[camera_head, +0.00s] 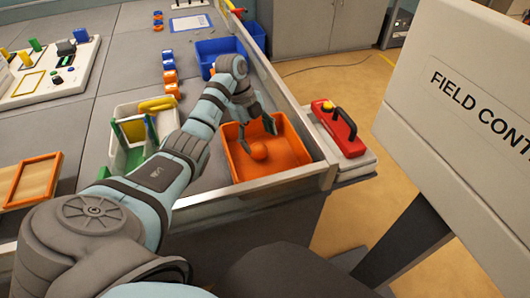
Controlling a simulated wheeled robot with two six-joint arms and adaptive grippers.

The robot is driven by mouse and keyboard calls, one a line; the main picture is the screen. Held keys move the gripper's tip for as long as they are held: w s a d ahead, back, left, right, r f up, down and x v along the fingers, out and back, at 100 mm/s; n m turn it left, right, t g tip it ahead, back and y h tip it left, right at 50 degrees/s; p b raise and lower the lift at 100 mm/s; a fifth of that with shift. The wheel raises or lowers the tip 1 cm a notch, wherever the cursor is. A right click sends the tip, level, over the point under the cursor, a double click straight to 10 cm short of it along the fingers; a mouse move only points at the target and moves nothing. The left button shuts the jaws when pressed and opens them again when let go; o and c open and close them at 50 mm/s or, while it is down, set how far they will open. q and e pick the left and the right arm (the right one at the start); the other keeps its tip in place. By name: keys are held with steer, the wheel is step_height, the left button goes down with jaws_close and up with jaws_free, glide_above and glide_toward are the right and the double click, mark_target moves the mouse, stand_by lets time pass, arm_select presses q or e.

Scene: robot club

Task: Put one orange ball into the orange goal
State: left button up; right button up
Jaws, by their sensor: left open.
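The orange goal (300,148) is an open orange bin at the right corner of the grey table, against the raised border. One orange ball (259,151) lies inside it on its floor. My left gripper (257,128) is above the bin, pointing down, with its fingers apart and nothing between them. The ball is just below the fingertips and appears apart from them. My right gripper is not in view.
A blue bin (216,47) stands farther back. Orange and blue pieces (170,77) line the table. A green and white holder (128,147) and an orange-framed tray (33,181) lie left. A red device (338,130) sits outside the border, near the white FIELD CONTROL panel (463,95).

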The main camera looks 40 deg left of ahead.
arm_select(q)
steer(key=s+a+r+m+p, duration=0.3)
steer(key=s+a+r+p, duration=0.1)
steer(key=r+p, duration=0.5)
steer(key=s+a+r+m+g+p, duration=0.1)
steer(key=s+a+r+m+p, duration=0.2)
steer(key=r+p, duration=0.6)
steer(key=s+a+r+m+g+p, duration=0.1)
steer(key=s+a+r+p, duration=0.4)
steer(key=r+p, duration=0.5)
steer(key=a+m+p, duration=0.1)
steer(key=a+p, duration=0.1)
steer(key=shift+a+m, duration=0.3)
steer(key=shift+m, duration=0.1)
steer(key=shift+w, duration=0.2)
